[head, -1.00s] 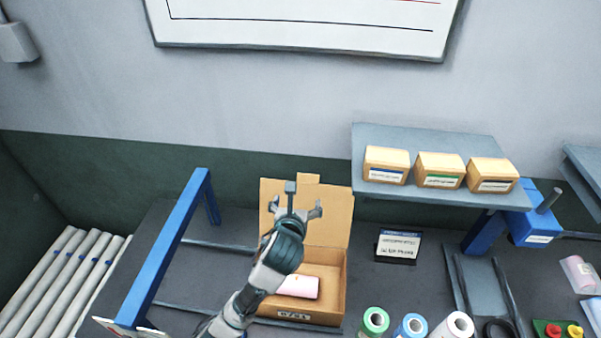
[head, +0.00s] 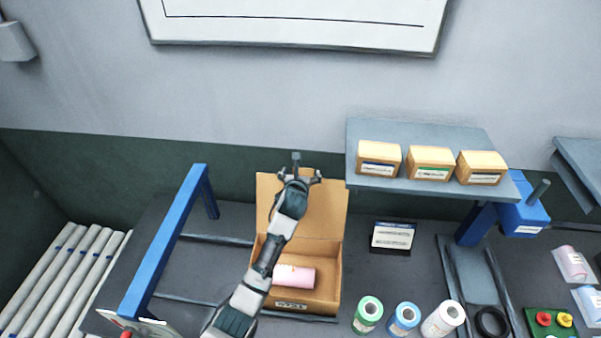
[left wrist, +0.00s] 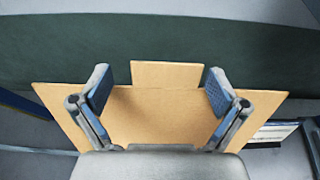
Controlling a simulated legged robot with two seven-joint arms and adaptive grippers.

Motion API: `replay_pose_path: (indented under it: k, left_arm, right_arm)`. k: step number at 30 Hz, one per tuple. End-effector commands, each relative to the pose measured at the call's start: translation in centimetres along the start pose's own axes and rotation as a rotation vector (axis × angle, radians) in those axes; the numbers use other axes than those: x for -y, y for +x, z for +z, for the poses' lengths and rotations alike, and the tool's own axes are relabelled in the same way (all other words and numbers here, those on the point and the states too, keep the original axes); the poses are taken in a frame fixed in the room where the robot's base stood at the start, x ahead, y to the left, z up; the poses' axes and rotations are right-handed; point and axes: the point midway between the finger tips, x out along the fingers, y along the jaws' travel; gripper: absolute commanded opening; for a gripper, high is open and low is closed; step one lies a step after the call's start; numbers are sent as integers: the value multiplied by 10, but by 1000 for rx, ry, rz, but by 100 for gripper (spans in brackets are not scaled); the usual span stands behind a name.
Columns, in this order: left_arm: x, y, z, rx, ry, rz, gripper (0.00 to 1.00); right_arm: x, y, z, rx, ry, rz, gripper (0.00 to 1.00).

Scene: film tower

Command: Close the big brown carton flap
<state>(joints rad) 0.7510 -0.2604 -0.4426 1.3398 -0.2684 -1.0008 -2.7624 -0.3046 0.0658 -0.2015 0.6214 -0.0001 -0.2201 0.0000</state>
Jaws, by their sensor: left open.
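The brown carton (head: 327,283) stands open on the dark bench, with a pink roll (head: 294,277) inside it. Its big flap (head: 329,212) stands up at the back. My left gripper (head: 298,168) is open and empty, at the height of the flap's top edge in the head view. In the left wrist view the flap (left wrist: 160,115) with its tab (left wrist: 166,73) spans the view, and the open fingers (left wrist: 159,85) stand apart in front of it. I cannot tell whether they touch it. My left forearm hides part of the carton. My right gripper is not in view.
A blue frame (head: 163,245) stands left of the carton, beside grey rollers (head: 62,282). A shelf with small boxes (head: 430,163) hangs to the right. Several rolls (head: 404,318) stand at the front right. A label stand (head: 392,237) is right of the carton.

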Motion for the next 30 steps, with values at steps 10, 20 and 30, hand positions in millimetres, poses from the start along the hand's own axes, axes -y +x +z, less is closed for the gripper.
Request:
replay_pose_path:
  k: [10,20,30]
  left_arm:
    - [0,0,0,0,0,0,73]
    - [-5,0,-1,-1,-1,1,9]
    - [-6,-24,-2,95,7,6,9]
  right_arm:
    - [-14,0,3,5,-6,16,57]
    - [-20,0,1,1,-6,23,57]
    - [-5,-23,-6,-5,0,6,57]
